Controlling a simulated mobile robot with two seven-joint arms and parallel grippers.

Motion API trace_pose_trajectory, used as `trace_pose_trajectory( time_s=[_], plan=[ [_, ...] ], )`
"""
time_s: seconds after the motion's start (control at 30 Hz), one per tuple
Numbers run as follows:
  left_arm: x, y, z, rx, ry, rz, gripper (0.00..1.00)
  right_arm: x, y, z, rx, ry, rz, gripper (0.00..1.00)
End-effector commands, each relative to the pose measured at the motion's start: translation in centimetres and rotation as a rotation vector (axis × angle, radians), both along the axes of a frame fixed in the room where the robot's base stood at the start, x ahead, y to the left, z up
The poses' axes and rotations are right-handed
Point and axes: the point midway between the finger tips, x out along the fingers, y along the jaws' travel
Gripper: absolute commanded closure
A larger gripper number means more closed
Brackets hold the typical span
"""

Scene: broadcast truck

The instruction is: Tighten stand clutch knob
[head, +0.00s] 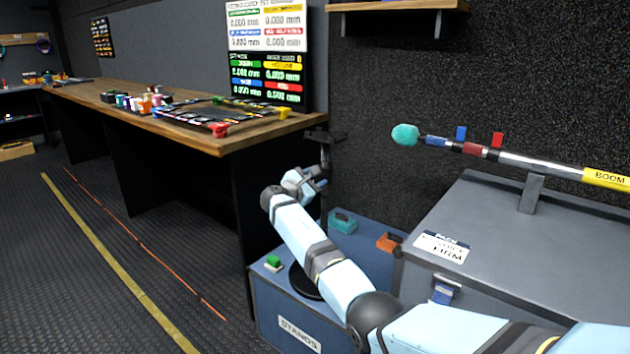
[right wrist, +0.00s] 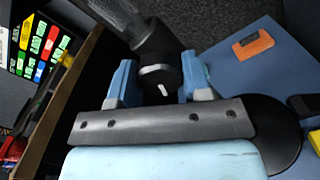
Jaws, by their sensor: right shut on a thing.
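The stand (head: 325,157) is a thin dark upright post with a wider dark head, on a round black base (head: 303,283). The base also shows in the right wrist view (right wrist: 278,135). The clutch knob (right wrist: 156,75) is dark with a pale pointer mark on its grey end face. In the right wrist view it sits between the two blue fingers of my right gripper (right wrist: 160,80), which is shut on it. In the head view my right gripper (head: 313,184) is at the post and hides the knob. My left gripper is out of view.
The stand rests on a blue case labelled STANDS (head: 299,334). A grey case (head: 480,225) at right carries a boom pole (head: 540,164). A wooden-topped bench (head: 160,124) is close behind at left. Orange (head: 388,242) and green (head: 273,262) blocks lie nearby. Open floor lies left.

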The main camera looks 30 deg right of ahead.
Motion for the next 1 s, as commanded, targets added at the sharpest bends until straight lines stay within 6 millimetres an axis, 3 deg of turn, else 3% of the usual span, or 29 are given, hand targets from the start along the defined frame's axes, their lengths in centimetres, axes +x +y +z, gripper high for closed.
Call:
trace_pose_trajectory(
  time_s=[0.5, 1.0],
  plan=[
    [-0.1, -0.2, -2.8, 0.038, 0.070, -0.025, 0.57, 0.0, 0.0, -0.3, 0.165, -0.462, -0.001, 0.80],
    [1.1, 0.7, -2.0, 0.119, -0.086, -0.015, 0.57, 0.0, 0.0, -0.3, 0.304, -0.849, -0.001, 0.80]
  ],
)
